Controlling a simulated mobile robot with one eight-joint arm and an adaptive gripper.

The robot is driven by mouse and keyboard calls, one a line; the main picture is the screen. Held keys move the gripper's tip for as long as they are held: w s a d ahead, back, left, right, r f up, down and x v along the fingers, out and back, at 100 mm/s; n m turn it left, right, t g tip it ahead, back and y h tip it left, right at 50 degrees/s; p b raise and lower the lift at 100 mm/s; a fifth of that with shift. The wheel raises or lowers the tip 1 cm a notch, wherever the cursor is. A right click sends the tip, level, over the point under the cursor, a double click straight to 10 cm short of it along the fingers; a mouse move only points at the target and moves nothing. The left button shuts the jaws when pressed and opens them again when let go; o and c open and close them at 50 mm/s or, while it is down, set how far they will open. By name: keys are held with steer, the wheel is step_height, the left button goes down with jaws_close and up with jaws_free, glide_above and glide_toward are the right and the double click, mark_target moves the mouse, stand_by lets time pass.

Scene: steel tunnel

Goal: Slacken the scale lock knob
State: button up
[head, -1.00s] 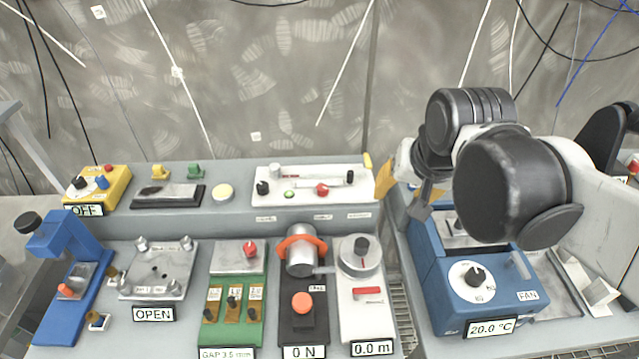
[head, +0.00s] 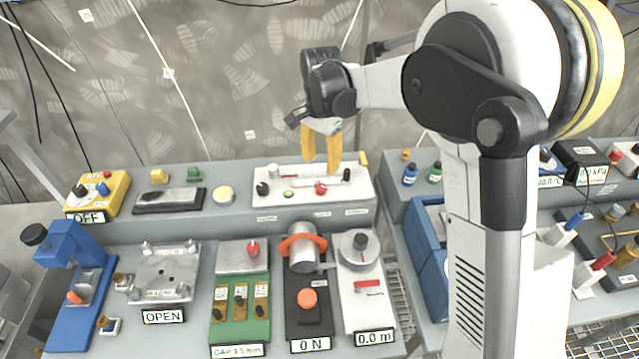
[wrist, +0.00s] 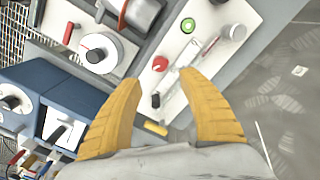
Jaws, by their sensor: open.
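No readable label tells me which knob is the scale lock knob. A white panel (head: 330,202) on the back ledge carries a red knob (head: 321,188), a green button (head: 289,194), a black knob (head: 262,188) and a silver cylinder (head: 272,171). The red knob (wrist: 160,63) shows in the wrist view between and beyond my fingertips. Nearer the front, a white unit reading 0.0 m has a round dial (head: 345,264) with a black knob (head: 360,242). My gripper (head: 322,166) is open and empty, with yellow fingers pointing down over the white panel, apparently clear of it.
A unit reading 0 N (head: 307,299), a green gap block (head: 240,310) and a metal plate marked OPEN (head: 165,275) stand left of the dial unit. Blue equipment (head: 425,240) is to the right, partly hidden by my arm. Cables hang on the back wall.

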mark_target(321, 186)
step_height(321, 186, down, 10)
steer(key=shift+r+b, duration=0.15)
steer(key=shift+b, duration=1)
steer(key=shift+c, duration=0.5)
jaws_close()
